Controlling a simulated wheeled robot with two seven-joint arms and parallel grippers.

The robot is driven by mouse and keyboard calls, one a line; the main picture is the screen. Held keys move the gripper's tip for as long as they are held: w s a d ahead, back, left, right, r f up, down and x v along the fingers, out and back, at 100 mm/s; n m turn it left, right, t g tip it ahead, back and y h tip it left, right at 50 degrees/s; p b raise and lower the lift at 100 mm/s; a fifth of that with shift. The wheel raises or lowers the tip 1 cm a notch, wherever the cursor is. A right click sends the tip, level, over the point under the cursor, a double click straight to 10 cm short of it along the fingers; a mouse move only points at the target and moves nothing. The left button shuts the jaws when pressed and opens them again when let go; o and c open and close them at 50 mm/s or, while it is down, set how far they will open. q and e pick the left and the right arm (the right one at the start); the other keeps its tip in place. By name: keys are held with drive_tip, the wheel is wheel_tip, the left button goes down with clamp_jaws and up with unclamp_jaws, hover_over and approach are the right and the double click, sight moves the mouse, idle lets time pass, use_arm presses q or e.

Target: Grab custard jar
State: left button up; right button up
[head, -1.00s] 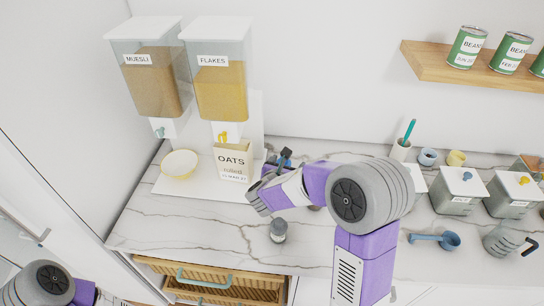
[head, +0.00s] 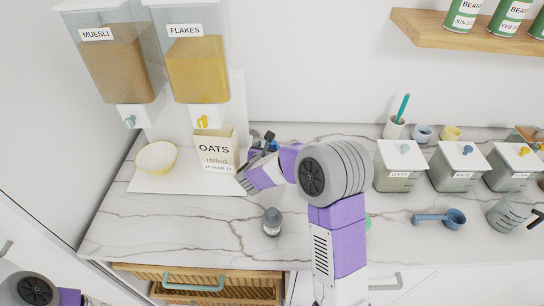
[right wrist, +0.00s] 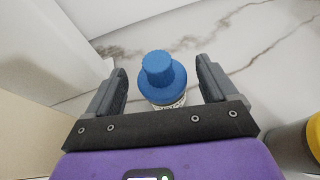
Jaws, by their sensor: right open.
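A bottle-like jar with a blue cap (right wrist: 162,78) stands upright on the marble counter in the right wrist view. A patterned label shows below its cap; I cannot read it, so I cannot tell whether this is the custard jar. My right gripper (right wrist: 160,72) is open, with one finger on each side of this jar and visible gaps. A dark-lidded small jar (head: 272,222) stands nearer the counter's front. My left gripper is out of view.
The oats carton (head: 215,150) and a cream bowl (head: 156,157) stand at left under the dispensers. Lidded canisters (head: 458,166) and a blue scoop (head: 440,218) are at right. A drawer (head: 195,283) is below.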

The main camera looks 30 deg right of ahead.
drive_tip(key=shift+w+d+f, duration=0.2)
drive_tip(key=shift+w+d, duration=0.15)
drive_tip(key=shift+d, duration=0.15)
drive_tip(key=c, duration=1.1)
drive_tip(key=shift+c, duration=0.5)
drive_tip(key=shift+r, duration=0.15)
